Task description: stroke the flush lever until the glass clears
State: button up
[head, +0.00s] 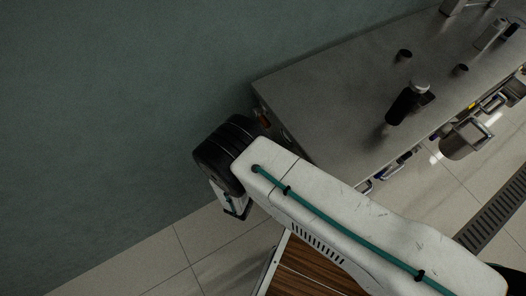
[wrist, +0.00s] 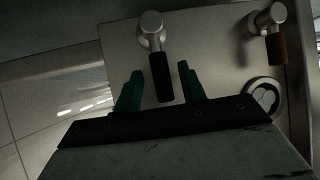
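In the wrist view, my gripper (wrist: 160,70) is open, its two green fingers well apart. A lever with a black grip (wrist: 162,78) hangs from a silver pivot (wrist: 151,27) on a grey panel and appears between the fingers; I cannot tell how deep it sits there, and no contact shows. A second lever with a brown grip (wrist: 278,49) is at the upper right. The pictures do not mark which one is the flush lever. A round glass (wrist: 264,97) with a pale, dark-lined face is right of the gripper.
A steel bench (head: 330,95) fills the upper right of the head view, with a black silver-topped cylinder (head: 406,103) on it. A steel pail-like vessel (head: 465,138) is at its front. A floor grate (head: 495,212) lies at right; a green wall (head: 110,100) is at left.

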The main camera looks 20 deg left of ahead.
jog(key=shift+s, duration=0.15)
jog(key=s+f, duration=0.1)
jog(key=s, duration=0.6)
jog(key=shift+s+f, duration=0.15)
jog(key=shift+s, duration=0.05)
